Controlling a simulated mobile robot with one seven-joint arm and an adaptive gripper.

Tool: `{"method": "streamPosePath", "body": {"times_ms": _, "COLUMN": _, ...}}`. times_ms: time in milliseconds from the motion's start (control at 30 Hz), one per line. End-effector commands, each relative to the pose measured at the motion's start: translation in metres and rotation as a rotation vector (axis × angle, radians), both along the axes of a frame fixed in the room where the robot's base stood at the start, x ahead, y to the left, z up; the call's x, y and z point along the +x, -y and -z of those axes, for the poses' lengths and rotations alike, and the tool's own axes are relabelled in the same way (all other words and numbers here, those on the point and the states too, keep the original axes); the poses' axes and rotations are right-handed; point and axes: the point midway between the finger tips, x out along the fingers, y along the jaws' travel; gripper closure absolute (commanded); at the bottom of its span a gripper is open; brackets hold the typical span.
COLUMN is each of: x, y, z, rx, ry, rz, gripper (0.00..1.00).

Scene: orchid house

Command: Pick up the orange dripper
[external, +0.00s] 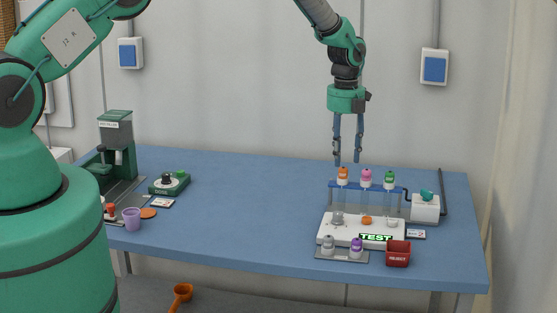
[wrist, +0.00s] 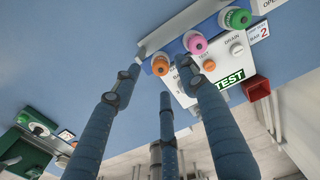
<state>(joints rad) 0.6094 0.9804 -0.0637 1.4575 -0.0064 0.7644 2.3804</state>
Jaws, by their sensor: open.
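The orange dripper (external: 342,173) is an orange-capped tube standing upright at the left end of the blue rack (external: 376,187). A pink dripper (external: 366,176) and a green dripper (external: 389,179) stand to its right in the same rack. My gripper (external: 347,161) points down just above the orange dripper, open and empty. In the wrist view the orange dripper's cap (wrist: 160,66) shows between the spread finger ends (wrist: 162,80), with the pink cap (wrist: 195,42) and green cap (wrist: 235,17) up and to the right. I see no contact with the cap.
A white "TEST" station (external: 345,231) with an orange knob (external: 366,220) sits before the rack. The table's middle (external: 250,205) is clear.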

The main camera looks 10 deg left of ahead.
Motion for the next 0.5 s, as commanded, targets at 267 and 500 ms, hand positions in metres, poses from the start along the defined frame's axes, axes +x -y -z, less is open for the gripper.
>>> {"method": "streamPosePath", "body": {"times_ms": 267, "x": 0.000, "y": 0.000, "z": 0.027, "rx": 0.001, "ry": -0.001, "rz": 0.000, "gripper": 0.57}}
{"method": "streamPosePath", "body": {"times_ms": 500, "x": 0.000, "y": 0.000, "z": 0.036, "rx": -0.001, "ry": 0.001, "rz": 0.000, "gripper": 0.57}}
